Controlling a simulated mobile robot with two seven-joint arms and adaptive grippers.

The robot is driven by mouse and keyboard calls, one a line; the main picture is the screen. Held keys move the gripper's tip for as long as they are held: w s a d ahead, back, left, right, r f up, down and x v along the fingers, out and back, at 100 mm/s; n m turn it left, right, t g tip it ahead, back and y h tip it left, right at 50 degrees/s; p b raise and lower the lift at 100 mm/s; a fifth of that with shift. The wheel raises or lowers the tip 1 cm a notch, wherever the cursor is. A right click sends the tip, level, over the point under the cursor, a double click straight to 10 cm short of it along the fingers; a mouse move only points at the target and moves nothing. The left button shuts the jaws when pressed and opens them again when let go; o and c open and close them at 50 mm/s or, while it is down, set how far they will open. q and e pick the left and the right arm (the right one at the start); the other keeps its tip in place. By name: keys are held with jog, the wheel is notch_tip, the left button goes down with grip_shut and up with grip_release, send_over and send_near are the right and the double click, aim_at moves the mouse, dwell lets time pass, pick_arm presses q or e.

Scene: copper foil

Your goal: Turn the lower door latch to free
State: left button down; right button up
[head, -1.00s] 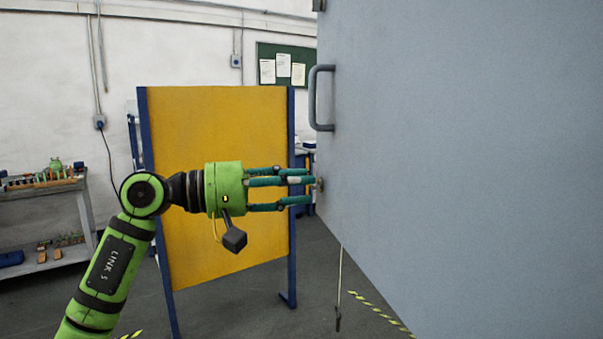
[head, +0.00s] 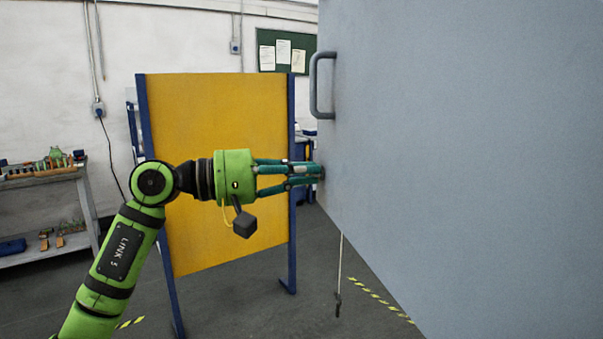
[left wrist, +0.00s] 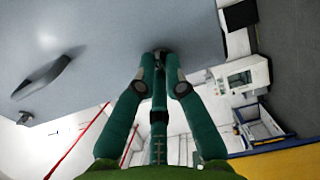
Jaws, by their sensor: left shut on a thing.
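The large grey-blue door (head: 460,150) fills the right of the head view, and its flat face fills the upper left of the left wrist view (left wrist: 130,40). My left gripper (head: 320,173) reaches in from the left to the door's left edge. Its teal fingers are shut on the lower door latch, a small dark knob that shows at the fingertips in the left wrist view (left wrist: 161,51). The fingers hide most of the latch, so its angle cannot be told. My right gripper is not in view.
A grey bar handle (head: 316,85) stands out from the door above my gripper. A yellow panel in a blue frame (head: 215,110) stands behind my arm. A thin rod or cord (head: 340,275) hangs below the door. A shelf with tools (head: 40,205) is at the far left.

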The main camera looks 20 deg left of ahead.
pick_arm(q)
jog(key=n, duration=1.7)
jog(key=shift+w+a+f, duration=0.1)
jog(key=shift+f, duration=0.05)
jog(key=shift+n, duration=0.4)
jog(key=c, duration=1.3)
grip_release()
